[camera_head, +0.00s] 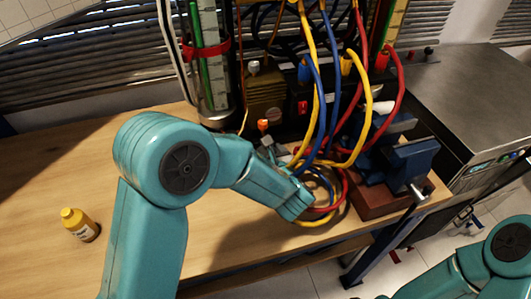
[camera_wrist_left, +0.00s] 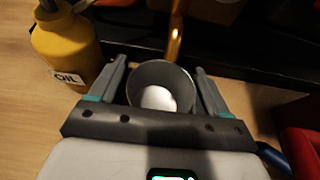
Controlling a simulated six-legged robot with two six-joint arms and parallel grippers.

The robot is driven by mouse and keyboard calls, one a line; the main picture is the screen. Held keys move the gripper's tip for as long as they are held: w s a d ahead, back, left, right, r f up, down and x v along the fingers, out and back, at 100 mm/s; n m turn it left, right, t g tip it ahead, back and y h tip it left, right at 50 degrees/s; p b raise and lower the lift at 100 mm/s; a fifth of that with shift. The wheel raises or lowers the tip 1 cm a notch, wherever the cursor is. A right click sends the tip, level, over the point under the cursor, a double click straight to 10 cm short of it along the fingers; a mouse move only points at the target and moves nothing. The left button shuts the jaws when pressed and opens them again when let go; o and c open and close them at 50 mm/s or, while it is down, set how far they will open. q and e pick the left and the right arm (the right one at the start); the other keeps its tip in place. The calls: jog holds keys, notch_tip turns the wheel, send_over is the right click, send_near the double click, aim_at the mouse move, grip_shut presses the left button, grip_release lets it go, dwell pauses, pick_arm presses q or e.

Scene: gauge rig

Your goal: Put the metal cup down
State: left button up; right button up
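The metal cup (camera_wrist_left: 143,75) is a grey, round, open cup seen from above in the left wrist view. A pale bright patch shows inside it. My left gripper (camera_wrist_left: 161,68) has one finger on each side of the cup, and the fingertips appear to press on its wall. Whether the cup's base touches the surface below is hidden. In the head view my left gripper (camera_head: 272,147) is over the back of the bench, partly hidden behind my left wrist, and the cup cannot be made out clearly. My right gripper is out of view; only part of my right arm shows.
A yellow oil can (camera_wrist_left: 65,45) stands close left of the left gripper. Red, blue and yellow cables (camera_head: 322,90) hang and coil beside my left wrist. A blue vise (camera_head: 405,165) is to the right. A yellow bottle (camera_head: 80,225) stands on the mostly clear left bench (camera_head: 50,180).

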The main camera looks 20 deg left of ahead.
pick_arm(q)
jog(key=shift+o, duration=0.3)
jog(key=shift+r, duration=0.15)
jog(key=shift+s+d+r+p, duration=0.1)
jog(key=shift+r+p, duration=0.05)
jog(key=shift+p, duration=0.15)
jog(key=v, duration=1.1)
jog(key=shift+s+d, duration=0.15)
jog(key=shift+s, duration=0.1)
